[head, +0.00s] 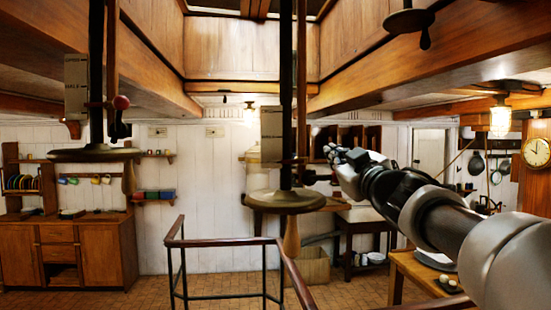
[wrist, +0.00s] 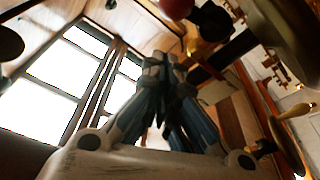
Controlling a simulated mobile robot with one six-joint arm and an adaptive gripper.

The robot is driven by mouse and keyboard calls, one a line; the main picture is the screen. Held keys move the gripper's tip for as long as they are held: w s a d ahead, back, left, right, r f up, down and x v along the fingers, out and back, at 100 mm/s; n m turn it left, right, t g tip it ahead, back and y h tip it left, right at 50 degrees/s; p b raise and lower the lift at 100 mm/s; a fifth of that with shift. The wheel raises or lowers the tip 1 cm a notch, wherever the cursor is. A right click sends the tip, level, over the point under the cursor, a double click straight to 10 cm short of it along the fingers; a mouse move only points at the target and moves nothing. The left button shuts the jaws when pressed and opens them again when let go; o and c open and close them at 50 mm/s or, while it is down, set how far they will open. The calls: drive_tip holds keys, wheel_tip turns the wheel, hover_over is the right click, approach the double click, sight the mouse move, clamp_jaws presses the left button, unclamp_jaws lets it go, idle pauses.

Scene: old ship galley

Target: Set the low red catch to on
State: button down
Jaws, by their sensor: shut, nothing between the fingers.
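My gripper (head: 334,154) is shut and empty, just right of the right dark post (head: 286,90). Its fingers (wrist: 168,64) point up in the wrist view.
Round plates ring both posts, such as the right plate (head: 285,202). A railing (head: 222,242) stands in front. A wooden beam (head: 430,55) hangs overhead at right. A wooden table (head: 403,268) stands below my arm. A cabinet (head: 70,250) is far left.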

sight(323, 177)
drive_tip(key=shift+w+d+f, duration=0.3)
drive_tip(key=shift+f, duration=0.2)
drive_tip(key=shift+w+d+f, duration=0.25)
drive_tip(key=shift+f, duration=0.25)
drive_tip(key=shift+w+d+f+m+h+b, duration=0.15)
drive_tip(key=shift+d+f+m+b, duration=0.15)
drive_tip(key=shift+m, duration=0.2)
drive_tip(key=shift+s+d+f+m+h+b, duration=0.1)
drive_tip(key=shift+f+m+h+b, duration=0.05)
drive_tip(key=shift+f+m, duration=0.3)
